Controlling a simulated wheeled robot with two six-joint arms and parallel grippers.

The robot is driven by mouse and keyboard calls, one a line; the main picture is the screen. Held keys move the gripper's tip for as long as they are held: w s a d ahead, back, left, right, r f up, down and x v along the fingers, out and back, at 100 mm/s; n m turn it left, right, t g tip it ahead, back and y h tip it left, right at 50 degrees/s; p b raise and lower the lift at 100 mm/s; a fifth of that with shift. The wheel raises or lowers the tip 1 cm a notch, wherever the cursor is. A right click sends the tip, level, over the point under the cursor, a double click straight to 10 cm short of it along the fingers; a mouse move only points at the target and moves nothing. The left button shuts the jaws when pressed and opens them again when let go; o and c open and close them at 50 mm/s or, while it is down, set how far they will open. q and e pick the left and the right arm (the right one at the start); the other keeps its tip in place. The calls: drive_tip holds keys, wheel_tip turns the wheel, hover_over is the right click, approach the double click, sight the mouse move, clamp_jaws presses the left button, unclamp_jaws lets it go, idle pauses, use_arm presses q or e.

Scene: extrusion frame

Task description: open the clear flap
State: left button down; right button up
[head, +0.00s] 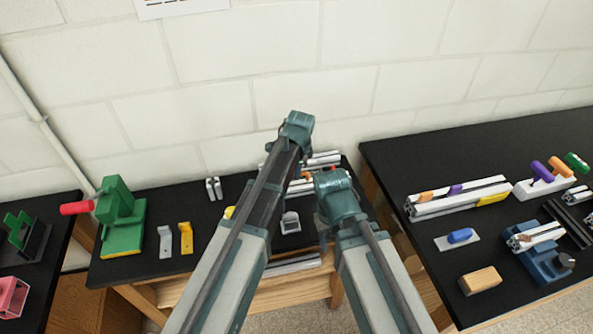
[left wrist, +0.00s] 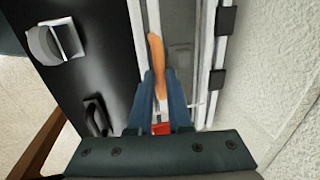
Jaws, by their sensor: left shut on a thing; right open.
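The clear flap (left wrist: 180,52) shows in the left wrist view as a greyish see-through panel framed by pale metal bars. An orange handle (left wrist: 156,62) lies along its left side. My left gripper (left wrist: 162,92) has its blue fingers on either side of the orange handle and is shut on it. In the head view, my left arm covers most of the extrusion frame (head: 323,158), and my left fingertips are hidden. My right gripper (head: 336,197) is lower and to the right, over the same table; its fingertips are mostly hidden, and it is open with nothing seen in it.
Black hinges (left wrist: 219,79) line the frame's wall side. A red piece (left wrist: 161,128) lies near my fingers. The right table (head: 420,170) holds extrusions and a wooden block (head: 480,281). The wall is close behind.

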use_arm(q)
drive_tip(key=shift+w+r, duration=0.1)
drive_tip(key=shift+w+a+r+g+p, duration=0.15)
drive_tip(key=shift+w+r+g+p, duration=0.5)
drive_tip(key=shift+p, duration=0.3)
drive_tip(key=shift+r+p, duration=0.3)
drive_tip(key=shift+r, duration=0.05)
drive_tip(key=shift+w+a+r+p, duration=0.15)
drive_tip(key=shift+w+r+p, duration=0.1)
drive_tip(key=shift+r+p, duration=0.05)
drive_tip(key=shift+w+a+r+p, duration=0.3)
drive_tip(key=shift+w+r+p, duration=0.2)
drive_tip(key=shift+w, duration=0.35)
drive_tip(key=shift+w+a+r+p, duration=0.3)
drive_tip(key=shift+w+r+p, duration=0.2)
drive_tip(key=shift+w, duration=0.35)
